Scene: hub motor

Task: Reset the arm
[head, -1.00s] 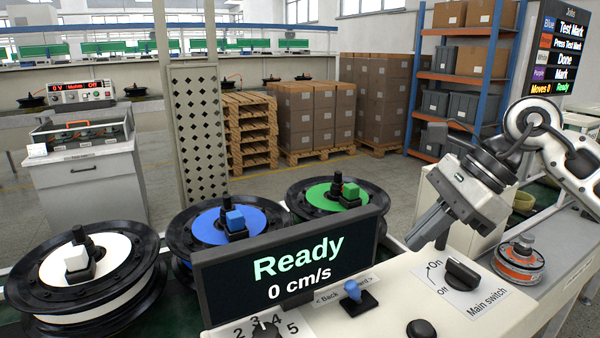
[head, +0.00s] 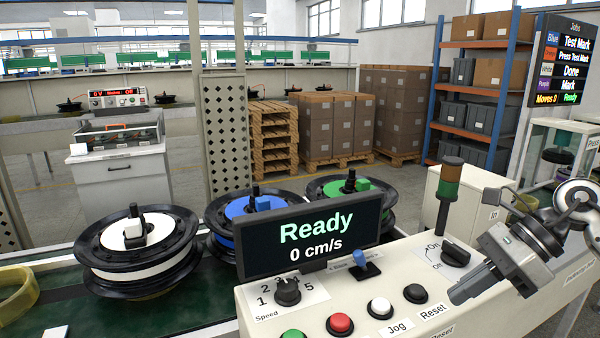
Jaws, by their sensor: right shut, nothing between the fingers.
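My right gripper (head: 468,287) is at the right, with its fingers shut and empty. It points down and left above the right end of the control panel (head: 357,305), near the "Reset" label and the main switch (head: 456,253). The display (head: 308,238) on the panel reads "Ready" and "0 cm/s". My left gripper is out of view.
The panel carries a speed knob (head: 287,290), a blue lever (head: 365,265), and green, red, white and black buttons. A signal tower (head: 448,195) stands beside the main switch. A jobs board (head: 561,60) hangs at the upper right.

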